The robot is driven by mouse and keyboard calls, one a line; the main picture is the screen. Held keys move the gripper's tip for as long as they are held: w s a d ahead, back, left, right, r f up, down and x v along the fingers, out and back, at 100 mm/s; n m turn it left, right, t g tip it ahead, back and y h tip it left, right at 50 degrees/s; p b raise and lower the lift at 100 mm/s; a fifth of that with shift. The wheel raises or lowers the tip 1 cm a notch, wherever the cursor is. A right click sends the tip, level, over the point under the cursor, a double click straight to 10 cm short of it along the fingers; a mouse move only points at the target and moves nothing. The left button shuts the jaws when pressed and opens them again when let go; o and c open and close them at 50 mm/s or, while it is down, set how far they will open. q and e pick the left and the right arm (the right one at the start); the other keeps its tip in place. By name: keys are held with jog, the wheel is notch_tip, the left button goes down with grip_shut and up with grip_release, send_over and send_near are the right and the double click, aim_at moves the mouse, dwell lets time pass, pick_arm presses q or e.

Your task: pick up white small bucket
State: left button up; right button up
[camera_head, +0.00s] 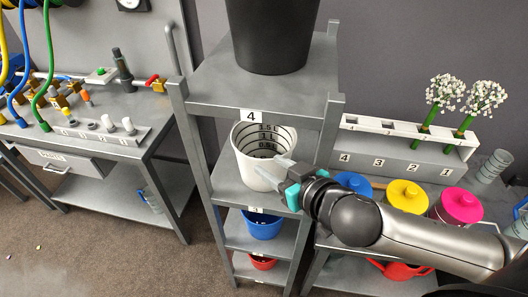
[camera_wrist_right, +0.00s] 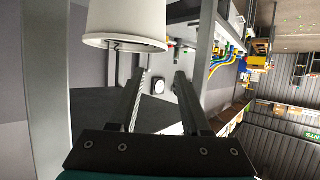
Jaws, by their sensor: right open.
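In the right wrist view the bucket (camera_wrist_right: 122,22) shows at the upper left, partly cut off. There the open fingers (camera_wrist_right: 161,77) point past its edge, with nothing between them. Whether a finger touches the bucket I cannot tell. My left gripper is not in view.
A black bucket (camera_head: 272,35) stands on the rack's top shelf (camera_head: 210,85). A blue bucket (camera_head: 263,224) and a red one (camera_head: 262,262) sit on lower shelves. Rack posts (camera_head: 331,130) stand close to my right gripper. Blue, yellow (camera_head: 408,194) and pink lidded pots stand right.

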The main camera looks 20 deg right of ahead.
aim_at(241, 150)
jog(key=shift+a+p+x, duration=0.15)
jog(key=shift+x, duration=3.65)
jog(key=shift+a+p+x, duration=0.15)
jog(key=shift+x, duration=3.65)
jog(key=shift+s, duration=0.1)
grip_shut()
